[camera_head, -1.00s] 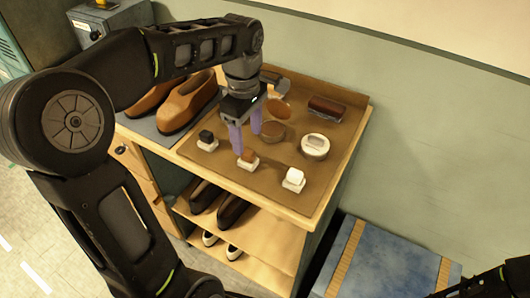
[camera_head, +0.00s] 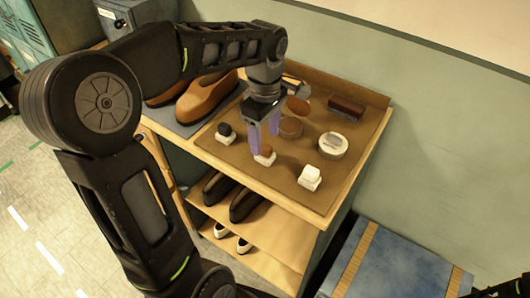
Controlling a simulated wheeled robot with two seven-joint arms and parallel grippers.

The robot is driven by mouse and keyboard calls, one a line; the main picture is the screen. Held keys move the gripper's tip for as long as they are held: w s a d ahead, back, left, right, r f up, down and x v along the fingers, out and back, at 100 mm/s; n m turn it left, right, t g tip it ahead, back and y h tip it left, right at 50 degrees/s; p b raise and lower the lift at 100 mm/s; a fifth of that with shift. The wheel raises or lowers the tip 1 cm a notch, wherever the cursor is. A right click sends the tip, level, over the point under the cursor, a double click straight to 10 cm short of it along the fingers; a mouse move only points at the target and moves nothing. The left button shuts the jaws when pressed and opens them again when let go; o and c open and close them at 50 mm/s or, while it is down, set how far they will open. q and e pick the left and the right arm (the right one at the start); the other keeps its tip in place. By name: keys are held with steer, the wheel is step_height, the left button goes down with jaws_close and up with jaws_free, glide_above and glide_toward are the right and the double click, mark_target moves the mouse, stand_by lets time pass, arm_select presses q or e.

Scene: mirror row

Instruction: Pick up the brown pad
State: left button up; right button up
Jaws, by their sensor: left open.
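The brown pad (camera_head: 265,151) is a small brown block on a white base, near the front edge of the brown mat on the bench top. My left gripper (camera_head: 264,142) points down over it with its two purple fingers apart. The left finger appears just beside the pad and the right finger shows a little behind it. I cannot tell whether either finger touches the pad. Nothing is held between the fingers.
A black pad (camera_head: 225,130) and a white pad (camera_head: 310,174) stand either side. Behind are a round brown tin (camera_head: 290,127), a white-lidded tin (camera_head: 333,145) and a brush (camera_head: 347,107). Brown shoes (camera_head: 208,97) stand left. A blue-topped box (camera_head: 405,268) is at lower right.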

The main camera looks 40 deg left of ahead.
mark_target(265, 146)
arm_select(q)
step_height(265, 146, down, 5)
steer(key=shift+f+p, duration=0.1)
steer(key=shift+p, duration=0.3)
steer(key=shift+c, duration=0.6)
jaws_close()
